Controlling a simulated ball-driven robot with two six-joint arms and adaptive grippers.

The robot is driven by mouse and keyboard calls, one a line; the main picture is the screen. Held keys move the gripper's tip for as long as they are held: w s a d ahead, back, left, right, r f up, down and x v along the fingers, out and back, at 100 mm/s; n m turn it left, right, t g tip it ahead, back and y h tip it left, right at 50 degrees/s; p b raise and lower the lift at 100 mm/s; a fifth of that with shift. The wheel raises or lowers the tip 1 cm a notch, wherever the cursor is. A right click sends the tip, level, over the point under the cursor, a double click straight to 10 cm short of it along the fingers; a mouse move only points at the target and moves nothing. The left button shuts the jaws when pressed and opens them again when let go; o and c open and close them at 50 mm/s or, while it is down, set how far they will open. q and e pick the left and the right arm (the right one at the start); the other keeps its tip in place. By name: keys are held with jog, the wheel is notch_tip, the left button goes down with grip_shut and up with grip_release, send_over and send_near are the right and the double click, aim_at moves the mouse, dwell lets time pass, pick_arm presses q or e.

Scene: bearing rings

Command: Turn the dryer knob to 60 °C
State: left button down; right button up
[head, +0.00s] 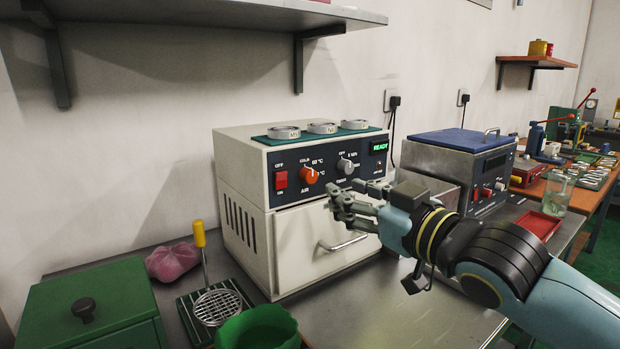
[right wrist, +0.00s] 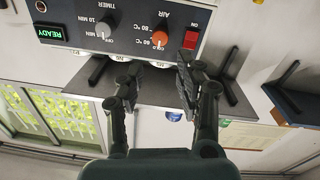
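The dryer (head: 240,170) is a cream box with a dark control panel. Its orange air knob (head: 309,175) sits between the red switch and the grey timer knob, by the COLD, 60 °C and 80 °C marks. The knob's white mark seems to lean up-left toward COLD, but it is small. In the right wrist view, the orange knob (right wrist: 160,40) shows upside down beyond the fingertips. My right gripper (head: 345,200) is open and empty in front of the dryer, below and right of the knob and apart from it; its spread fingers show in the wrist view (right wrist: 158,75). My left gripper is out of view.
The grey timer knob (head: 345,166) and red switch (head: 281,180) flank the orange knob. The dryer's door handle (head: 343,243) juts out below. Ring-shaped parts (head: 322,128) lie on top of the dryer. A metal unit with a blue lid (head: 460,138) stands to the right.

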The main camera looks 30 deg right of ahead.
aim_at(312, 177)
jog(key=w, duration=0.3)
jog(key=w+b, duration=0.1)
jog(key=w, duration=0.2)
jog(key=w+a, duration=0.1)
jog(key=w, duration=0.3)
jog(key=shift+f, duration=0.1)
jog(key=shift+s, duration=0.1)
jog(key=shift+c, duration=0.2)
grip_shut()
